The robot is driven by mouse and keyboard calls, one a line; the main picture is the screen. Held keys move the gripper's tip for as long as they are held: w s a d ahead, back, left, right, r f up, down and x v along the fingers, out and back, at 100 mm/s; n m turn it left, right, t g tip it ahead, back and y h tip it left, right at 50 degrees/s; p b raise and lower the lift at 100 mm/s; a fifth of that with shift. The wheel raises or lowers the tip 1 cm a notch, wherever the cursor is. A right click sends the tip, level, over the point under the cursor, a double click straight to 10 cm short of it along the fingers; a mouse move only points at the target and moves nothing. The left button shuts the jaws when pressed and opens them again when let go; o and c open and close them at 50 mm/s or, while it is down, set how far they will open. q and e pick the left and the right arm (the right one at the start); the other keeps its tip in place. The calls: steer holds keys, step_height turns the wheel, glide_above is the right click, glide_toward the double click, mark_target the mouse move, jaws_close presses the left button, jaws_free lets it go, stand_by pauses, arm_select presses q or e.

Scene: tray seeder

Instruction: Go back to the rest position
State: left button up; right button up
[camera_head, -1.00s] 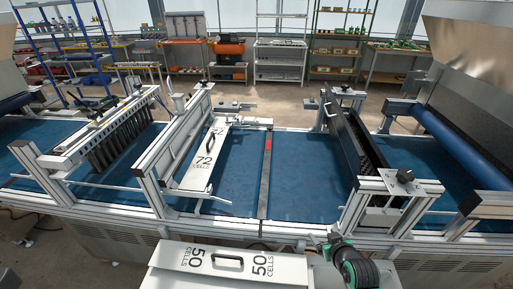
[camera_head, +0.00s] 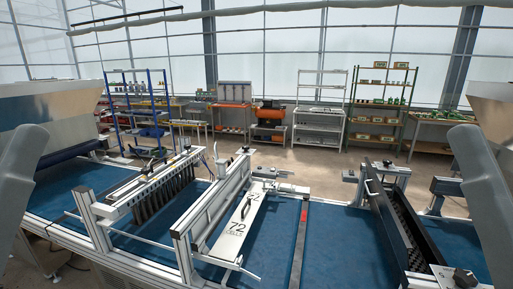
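Grey arm links of mine stand at the far left and far right edges of the head view. Neither gripper shows, so I cannot see whether they are open or shut. The white plate marked 72 (camera_head: 238,232) lies on the blue belt (camera_head: 268,250) of the tray seeder, beside the frame on its left. It has a dark handle on top.
A row of dark nozzles (camera_head: 165,190) hangs on a frame at left. A dark perforated panel (camera_head: 395,225) stands at right. A red-tipped metal bar (camera_head: 302,230) crosses the belt. Shelves (camera_head: 318,105) and benches stand at the back beyond open floor.

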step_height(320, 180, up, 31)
steer(key=p, duration=2.8)
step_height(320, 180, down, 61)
steer(key=b, duration=6.1)
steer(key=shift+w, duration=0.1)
